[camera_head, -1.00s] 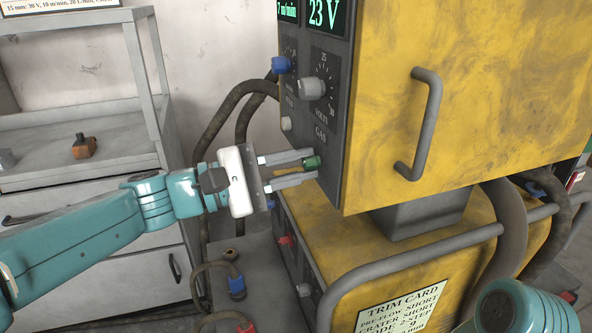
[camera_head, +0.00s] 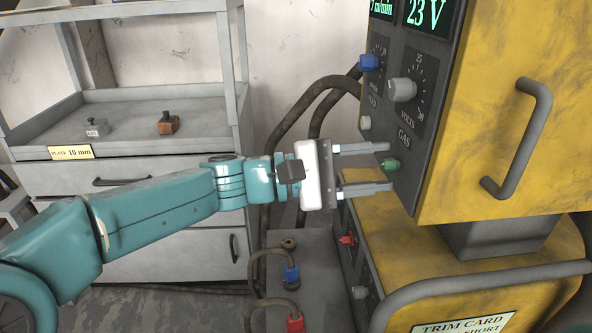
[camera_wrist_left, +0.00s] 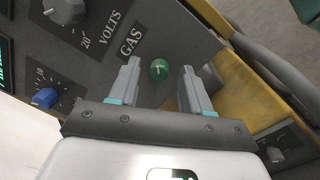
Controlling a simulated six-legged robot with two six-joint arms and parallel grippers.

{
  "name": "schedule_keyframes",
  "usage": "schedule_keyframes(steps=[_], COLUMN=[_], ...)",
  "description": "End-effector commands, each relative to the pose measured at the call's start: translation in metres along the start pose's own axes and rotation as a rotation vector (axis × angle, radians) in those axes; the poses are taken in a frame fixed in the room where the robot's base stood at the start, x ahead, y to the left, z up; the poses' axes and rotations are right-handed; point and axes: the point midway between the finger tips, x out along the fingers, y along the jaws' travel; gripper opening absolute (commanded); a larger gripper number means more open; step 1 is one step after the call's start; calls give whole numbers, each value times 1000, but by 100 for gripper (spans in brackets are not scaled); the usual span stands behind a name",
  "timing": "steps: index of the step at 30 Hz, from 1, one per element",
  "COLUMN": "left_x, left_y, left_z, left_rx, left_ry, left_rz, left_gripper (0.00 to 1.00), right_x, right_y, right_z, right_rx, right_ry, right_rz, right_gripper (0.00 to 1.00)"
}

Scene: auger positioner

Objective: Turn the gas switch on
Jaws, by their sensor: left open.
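A small round green switch (camera_head: 390,165) sits on the dark panel of the yellow machine, just below the GAS lettering. In the left wrist view the green switch (camera_wrist_left: 159,69) shows a pale mark on its face. My left gripper (camera_head: 387,167) is open, with one finger above and one below the switch in the head view. In the wrist view my left gripper (camera_wrist_left: 162,75) has the switch between its spread fingers, with gaps on both sides. Whether the fingertips touch the panel I cannot tell. My right gripper is not in view.
A handle (camera_head: 522,140) sticks out on the yellow side. Dark hoses (camera_head: 320,105) run behind my gripper. A grey shelf (camera_head: 120,115) stands at left.

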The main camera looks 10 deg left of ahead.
Motion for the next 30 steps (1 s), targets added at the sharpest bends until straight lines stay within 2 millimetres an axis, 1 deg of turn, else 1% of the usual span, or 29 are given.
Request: schedule_keyframes(steps=[5, 12, 15, 18, 21, 24, 30], left_x=[-35, -100, -123, -140, -151, -157, -158], left_y=[3, 3, 2, 2, 1, 1, 0], left_z=[0, 0, 0, 0, 0, 0, 0], left_rx=[2, 0, 0, 1, 2, 2, 2], left_ry=[6, 7, 6, 5, 3, 2, 0], left_rz=[3, 3, 3, 2, 2, 1, 0], left_gripper=[48, 48, 48, 48, 48, 48, 48], right_x=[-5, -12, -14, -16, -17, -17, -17], right_y=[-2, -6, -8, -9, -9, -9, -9], right_z=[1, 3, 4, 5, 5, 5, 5], right_rx=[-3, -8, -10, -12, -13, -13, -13], right_ry=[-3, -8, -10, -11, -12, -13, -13], right_rz=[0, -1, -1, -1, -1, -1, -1], right_gripper=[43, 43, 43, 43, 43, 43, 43])
